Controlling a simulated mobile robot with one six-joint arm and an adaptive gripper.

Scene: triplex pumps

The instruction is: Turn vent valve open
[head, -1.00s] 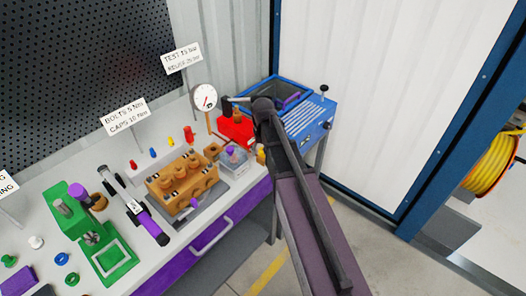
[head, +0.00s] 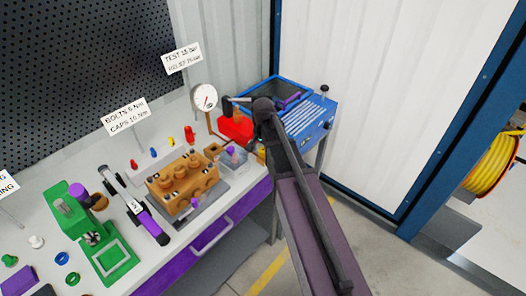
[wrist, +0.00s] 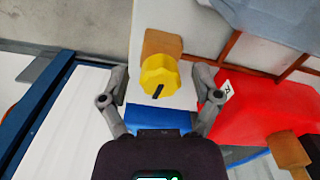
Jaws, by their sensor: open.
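A yellow scalloped knob (wrist: 160,77) with a black pointer mark sits on an orange-brown body (wrist: 165,45) in the wrist view; I take it for the vent valve. The pointer mark slants, running from lower left to upper right. My gripper (wrist: 161,84) is open, with one finger on each side of the knob and a visible gap on both sides. How deep the fingers reach around it is hard to tell. In the head view, my arm hides the gripper, and only a bit of yellow (head: 262,152) shows beside it.
A red box (wrist: 255,105) stands close to the right finger in the wrist view; it is also in the head view (head: 236,127). Orange-brown pipes (wrist: 228,48) run nearby. A pressure gauge (head: 204,97), a clear container (head: 234,160) and a blue parts washer (head: 312,121) are around the arm.

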